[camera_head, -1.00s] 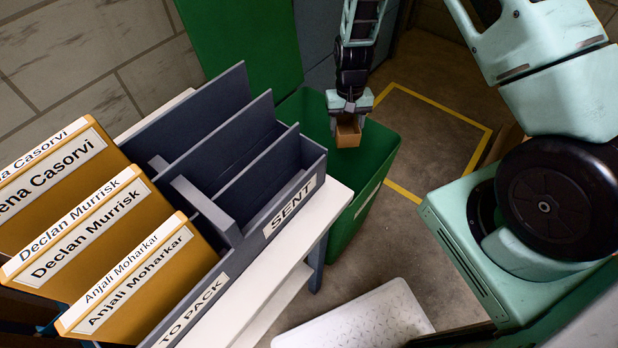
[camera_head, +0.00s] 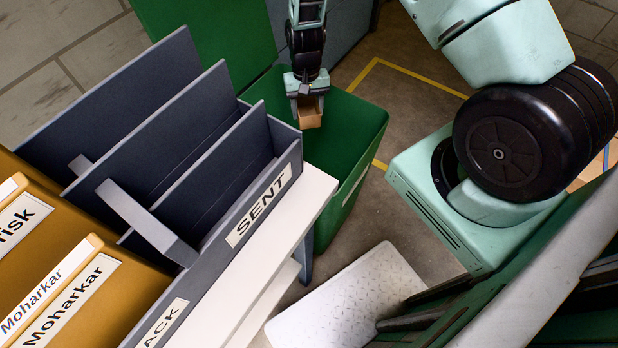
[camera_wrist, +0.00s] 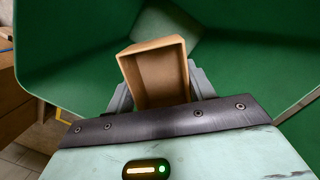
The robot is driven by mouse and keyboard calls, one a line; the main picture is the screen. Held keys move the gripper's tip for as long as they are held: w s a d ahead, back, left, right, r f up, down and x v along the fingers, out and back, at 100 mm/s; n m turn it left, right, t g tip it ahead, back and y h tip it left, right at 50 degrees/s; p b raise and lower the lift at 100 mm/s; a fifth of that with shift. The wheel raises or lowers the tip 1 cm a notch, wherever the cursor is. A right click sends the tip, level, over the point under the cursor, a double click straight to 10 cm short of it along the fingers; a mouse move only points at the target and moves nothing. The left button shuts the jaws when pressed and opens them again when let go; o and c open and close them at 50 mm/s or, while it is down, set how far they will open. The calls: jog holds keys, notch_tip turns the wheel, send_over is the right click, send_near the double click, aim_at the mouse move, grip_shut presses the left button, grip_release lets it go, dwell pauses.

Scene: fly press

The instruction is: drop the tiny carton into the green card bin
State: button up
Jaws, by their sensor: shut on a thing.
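The tiny carton (camera_head: 310,113) is a small brown open-topped box, held at the tip of my gripper (camera_head: 307,92). My gripper is shut on it, and it hangs over the mouth of the green card bin (camera_head: 362,113). In the wrist view the carton (camera_wrist: 158,72) sits tilted between the grey fingers, its open side facing the camera and its inside empty. Green bin walls (camera_wrist: 75,45) surround it there. How far the carton is above the bin floor is hard to tell.
A grey divided rack labelled SENT (camera_head: 262,205) stands on a white table (camera_head: 312,190) left of the bin, with orange name folders (camera_head: 60,290) beside it. A pale textured plate (camera_head: 350,305) lies on the floor in front. A yellow floor line (camera_head: 420,88) runs behind the bin.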

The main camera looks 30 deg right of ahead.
jog(key=shift+f, duration=0.55)
jog(key=o, duration=1)
jog(key=shift+o, duration=0.2)
jog(key=shift+r, duration=0.1)
notch_tip(320, 180, up, 17)
jog(key=w+d, duration=0.1)
jog(key=w, duration=0.1)
jog(key=shift+w, duration=0.2)
